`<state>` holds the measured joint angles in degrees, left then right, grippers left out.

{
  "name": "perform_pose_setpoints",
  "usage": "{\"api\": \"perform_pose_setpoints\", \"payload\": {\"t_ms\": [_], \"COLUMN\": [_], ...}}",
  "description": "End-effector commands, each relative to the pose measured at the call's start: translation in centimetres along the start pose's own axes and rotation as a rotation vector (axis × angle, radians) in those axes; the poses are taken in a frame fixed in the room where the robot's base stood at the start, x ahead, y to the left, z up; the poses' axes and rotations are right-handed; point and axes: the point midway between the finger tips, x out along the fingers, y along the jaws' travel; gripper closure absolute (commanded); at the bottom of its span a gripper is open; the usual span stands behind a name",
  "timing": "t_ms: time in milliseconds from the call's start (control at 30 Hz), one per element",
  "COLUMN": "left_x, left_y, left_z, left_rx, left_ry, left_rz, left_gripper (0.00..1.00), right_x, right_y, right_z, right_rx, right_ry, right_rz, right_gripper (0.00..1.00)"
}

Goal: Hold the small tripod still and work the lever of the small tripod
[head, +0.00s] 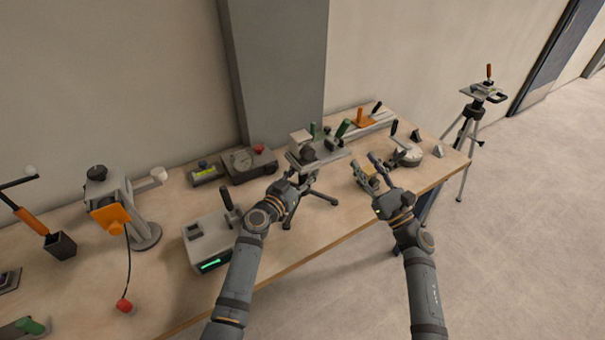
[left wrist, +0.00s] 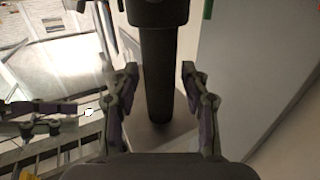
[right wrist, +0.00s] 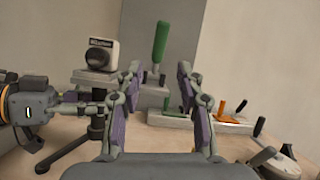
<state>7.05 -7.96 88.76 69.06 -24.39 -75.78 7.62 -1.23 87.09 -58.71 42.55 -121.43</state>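The small tripod (head: 330,152) stands on the table with spread black legs, a grey top plate and a pale boxy device (head: 299,143) on top. Its green-handled lever (head: 342,129) points up; a green handle also shows in the right wrist view (right wrist: 160,42). My left gripper (head: 299,182) is open at the tripod. In the left wrist view, the dark column (left wrist: 157,80) appears between its spread fingers, with gaps on both sides. My right gripper (head: 373,170) is open and empty, right of the tripod. In its view the green handle appears beyond the fingers, apart from them.
A rail fixture with orange and black levers (head: 365,118) stands behind. A round device (head: 405,156) is at the right. A grey box with a green light (head: 208,240) lies left of my left arm. A large tripod (head: 482,95) stands on the floor.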

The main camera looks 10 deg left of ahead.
Motion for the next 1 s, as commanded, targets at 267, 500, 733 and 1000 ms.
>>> {"api": "perform_pose_setpoints", "payload": {"t_ms": [267,500,733,1000], "left_x": [0.0,0.0,0.0,0.0], "left_y": [0.0,0.0,0.0,0.0], "left_z": [0.0,0.0,0.0,0.0], "left_rx": [0.000,0.000,0.000,0.000], "left_ry": [0.000,0.000,0.000,0.000], "left_rz": [0.000,0.000,0.000,0.000], "left_gripper": [0.96,1.00,1.00,1.00], "right_x": [0.0,0.0,0.1,-0.3], "right_y": [0.0,0.0,-1.0,-9.8], "right_z": [0.0,0.0,0.5,4.2], "right_rx": [0.000,0.000,0.079,0.907], "right_ry": [0.000,0.000,-0.009,-0.181], "right_rz": [0.000,0.000,-0.031,-0.280], "right_gripper": [0.62,0.62,0.84,1.00]}}
